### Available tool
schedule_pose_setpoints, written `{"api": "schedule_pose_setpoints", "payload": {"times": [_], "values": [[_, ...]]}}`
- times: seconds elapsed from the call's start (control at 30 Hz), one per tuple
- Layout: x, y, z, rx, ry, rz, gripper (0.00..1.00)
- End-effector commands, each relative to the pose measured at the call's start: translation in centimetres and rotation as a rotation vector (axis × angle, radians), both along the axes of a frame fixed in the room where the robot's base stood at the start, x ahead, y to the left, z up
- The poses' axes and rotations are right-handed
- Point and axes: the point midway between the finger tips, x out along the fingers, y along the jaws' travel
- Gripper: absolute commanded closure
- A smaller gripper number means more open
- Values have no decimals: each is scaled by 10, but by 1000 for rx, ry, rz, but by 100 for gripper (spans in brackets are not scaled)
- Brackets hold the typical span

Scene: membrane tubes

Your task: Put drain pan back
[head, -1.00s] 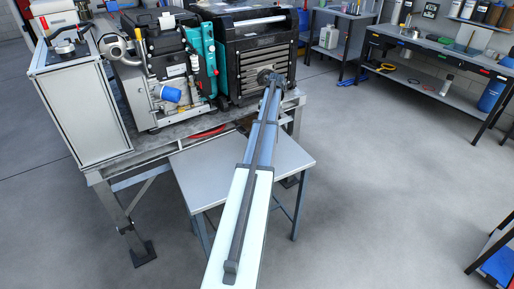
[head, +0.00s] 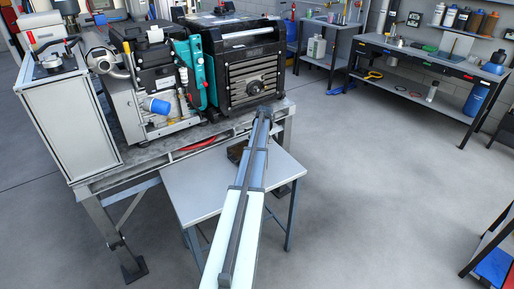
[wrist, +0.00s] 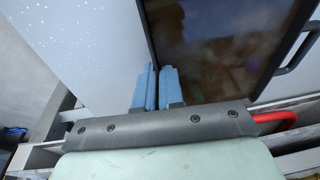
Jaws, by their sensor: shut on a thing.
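The drain pan is a dark, shallow tray with a brownish inner face; it fills the upper right of the wrist view (wrist: 215,45). In the head view a dark part of it (head: 236,152) shows just left of my arm, over the back of the small grey table (head: 190,190). My gripper (wrist: 158,85) has two blue fingers shut on the pan's near left edge, one on each side of its wall. My arm hides the fingertips and most of the pan in the head view. I cannot tell whether the pan touches the table.
A black slatted machine (head: 245,75) and a teal-and-black pump unit (head: 160,85) stand on the large metal bench (head: 105,178) behind. A red hose (head: 197,145) lies under the bench top. A white cabinet (head: 70,120) stands left.

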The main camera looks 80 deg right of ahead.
Motion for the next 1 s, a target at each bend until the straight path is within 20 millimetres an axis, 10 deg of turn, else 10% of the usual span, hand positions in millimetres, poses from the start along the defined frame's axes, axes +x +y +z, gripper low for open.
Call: {"api": "schedule_pose_setpoints", "payload": {"times": [0.3, 0.6, 1.0], "values": [[0, 0, -2, 0, 0, 0, 100], [0, 0, -2, 0, 0, 0, 67], [-2, 1, 10, -1, 0, 0, 67]]}}
